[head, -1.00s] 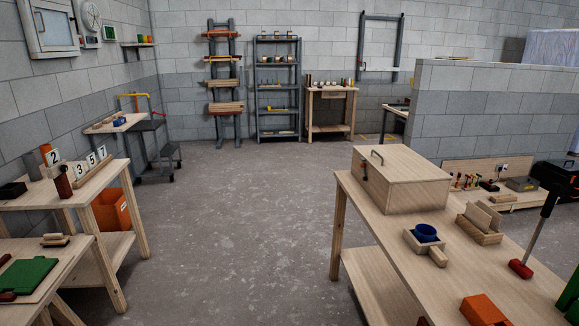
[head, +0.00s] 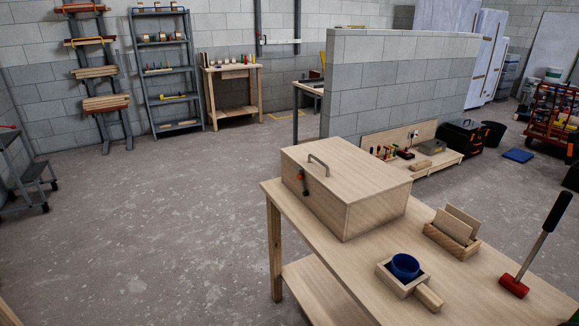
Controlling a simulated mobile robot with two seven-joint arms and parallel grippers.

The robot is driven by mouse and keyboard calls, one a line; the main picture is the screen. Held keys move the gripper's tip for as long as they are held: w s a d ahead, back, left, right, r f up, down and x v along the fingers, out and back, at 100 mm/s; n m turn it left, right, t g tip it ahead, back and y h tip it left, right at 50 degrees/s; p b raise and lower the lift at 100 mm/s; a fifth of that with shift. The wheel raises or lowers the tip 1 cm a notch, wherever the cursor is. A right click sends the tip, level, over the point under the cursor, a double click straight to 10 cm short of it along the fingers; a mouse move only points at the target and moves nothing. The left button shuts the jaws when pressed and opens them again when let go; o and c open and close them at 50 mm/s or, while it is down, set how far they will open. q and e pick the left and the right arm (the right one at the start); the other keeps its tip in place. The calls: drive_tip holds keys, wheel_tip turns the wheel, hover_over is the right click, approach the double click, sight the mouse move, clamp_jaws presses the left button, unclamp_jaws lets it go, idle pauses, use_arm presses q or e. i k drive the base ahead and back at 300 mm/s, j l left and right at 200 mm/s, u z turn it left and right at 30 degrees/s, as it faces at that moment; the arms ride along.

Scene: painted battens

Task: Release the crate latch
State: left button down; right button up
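A closed wooden crate (head: 345,190) stands at the far left end of a wooden workbench (head: 465,290) in the head view. A metal handle (head: 319,163) sits on its lid near the left edge. A small latch (head: 303,182), dark with an orange-red part, is on the crate's left side just below the lid. It is too small to tell its exact position. Neither of my grippers shows in the view.
On the bench are a blue cup (head: 405,266) in a wooden holder, a wooden rack with upright boards (head: 456,226) and a red-headed mallet (head: 515,286). A block wall (head: 400,85) stands behind the bench. The floor (head: 170,220) to its left is clear.

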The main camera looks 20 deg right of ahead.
sight(299, 176)
drive_tip(key=i+j+z, duration=0.2)
drive_tip(key=i+z, duration=0.3)
drive_tip(key=i+j+z, duration=0.45)
drive_tip(key=i, duration=0.15)
drive_tip(key=i+j+z, duration=0.5)
